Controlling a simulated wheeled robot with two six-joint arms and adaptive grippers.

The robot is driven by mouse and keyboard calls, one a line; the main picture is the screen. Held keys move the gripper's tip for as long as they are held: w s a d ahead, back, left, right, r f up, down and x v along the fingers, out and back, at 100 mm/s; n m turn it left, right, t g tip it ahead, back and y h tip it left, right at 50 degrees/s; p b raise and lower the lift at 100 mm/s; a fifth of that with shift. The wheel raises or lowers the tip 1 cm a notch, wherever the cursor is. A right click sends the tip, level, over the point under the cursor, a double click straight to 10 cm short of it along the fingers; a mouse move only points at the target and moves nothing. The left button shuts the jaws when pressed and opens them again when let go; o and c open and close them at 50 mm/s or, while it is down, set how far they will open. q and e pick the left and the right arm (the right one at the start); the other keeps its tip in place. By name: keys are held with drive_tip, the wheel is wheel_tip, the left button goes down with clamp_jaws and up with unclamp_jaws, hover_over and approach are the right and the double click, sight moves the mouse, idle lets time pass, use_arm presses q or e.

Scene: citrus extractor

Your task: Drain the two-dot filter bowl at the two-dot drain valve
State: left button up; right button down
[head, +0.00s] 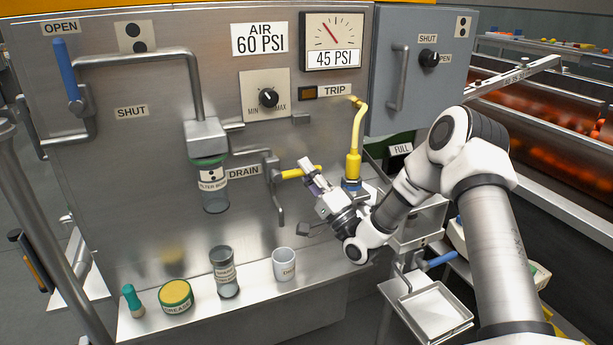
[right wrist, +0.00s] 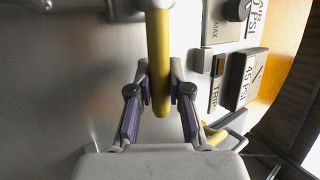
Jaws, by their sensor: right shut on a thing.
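The filter bowl (head: 215,199), with two black dots on its label, hangs under a grey block on the steel panel. Dark contents show inside it. To its right is the DRAIN sign (head: 243,171) and a grey drain pipe (head: 278,205) bending down. The valve's yellow handle (head: 291,174) sticks out to the right, roughly level. It also shows in the right wrist view (right wrist: 159,50). My right gripper (head: 308,168) is shut on this handle near its free end, one finger on each side (right wrist: 160,92). My left gripper is not in view.
A shelf (head: 255,312) below holds a green-topped bottle (head: 132,301), a grease tin (head: 175,296), a dark jar (head: 224,272) and a white cup (head: 284,264). A blue lever (head: 65,70) stands upright near OPEN.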

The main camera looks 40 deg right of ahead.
drive_tip(key=c, duration=1.1)
unclamp_jaws()
drive_tip(key=v, duration=1.2)
drive_tip(key=shift+f, duration=0.1)
